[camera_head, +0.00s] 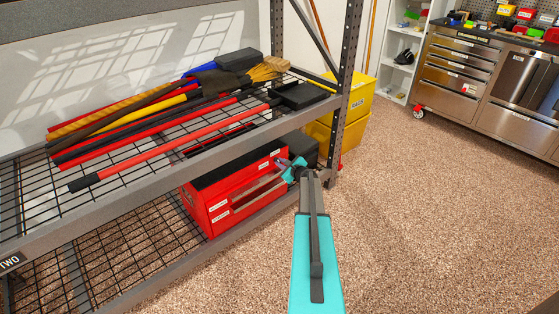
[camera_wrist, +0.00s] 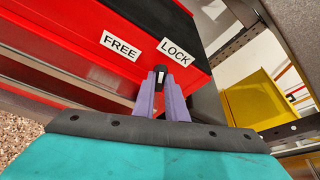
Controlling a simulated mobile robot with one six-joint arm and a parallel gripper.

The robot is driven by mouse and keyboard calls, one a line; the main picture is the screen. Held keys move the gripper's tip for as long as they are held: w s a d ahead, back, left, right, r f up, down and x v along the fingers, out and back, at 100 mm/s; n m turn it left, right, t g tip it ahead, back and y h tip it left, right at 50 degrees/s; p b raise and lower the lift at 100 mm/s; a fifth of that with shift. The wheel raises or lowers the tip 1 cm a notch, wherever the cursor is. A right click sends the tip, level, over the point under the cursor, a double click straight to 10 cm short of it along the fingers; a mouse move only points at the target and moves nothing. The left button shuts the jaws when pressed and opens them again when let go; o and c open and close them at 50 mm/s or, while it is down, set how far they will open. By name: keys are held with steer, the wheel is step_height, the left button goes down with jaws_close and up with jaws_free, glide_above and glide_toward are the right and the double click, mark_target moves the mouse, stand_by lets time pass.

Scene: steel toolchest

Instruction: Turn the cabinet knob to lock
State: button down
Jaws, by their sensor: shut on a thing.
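A red toolchest (camera_head: 245,192) with a black top and steel drawer fronts stands on the lower shelf; it fills the upper left of the wrist view (camera_wrist: 85,27). Its small black knob (camera_wrist: 160,69) with a white mark sits below the white FREE label (camera_wrist: 121,46) and the LOCK label (camera_wrist: 175,51). The mark looks roughly upright in the wrist view; which label it points to is not clear. My gripper (camera_wrist: 161,82) has its purple fingers shut on the knob, one on each side. In the head view, my gripper (camera_head: 291,167) is at the chest's right front, hiding the knob.
The wire shelf (camera_head: 40,215) above the chest holds brooms and handles (camera_head: 170,110). A steel shelf post (camera_head: 345,90) stands right of my gripper. Yellow bins (camera_head: 350,115) are behind it. The speckled floor (camera_head: 430,220) to the right is clear up to a steel workbench (camera_head: 465,65).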

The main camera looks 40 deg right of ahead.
steer(key=shift+w+d+r+m+y+p, duration=0.25)
steer(key=shift+m+y+p, duration=0.3)
steer(key=shift+p, duration=0.8)
steer(key=shift+w+d+r+m+y+p, duration=0.1)
steer(key=shift+d+r+m+y+p, duration=0.2)
steer(key=shift+m+p, duration=0.7)
steer(key=shift+a+f+y+p, duration=0.15)
steer(key=shift+y+p, duration=0.2)
steer(key=shift+p, duration=0.8)
steer(key=shift+m, duration=0.35)
steer(key=c, duration=1.9)
jaws_free()
steer(key=shift+f, duration=0.1)
steer(key=shift+o, duration=0.5)
steer(key=shift+a+f, duration=0.1)
steer(key=shift+f, duration=0.1)
steer(key=shift+s, duration=0.1)
steer(key=shift+s, duration=0.15)
steer(key=shift+s, duration=0.1)
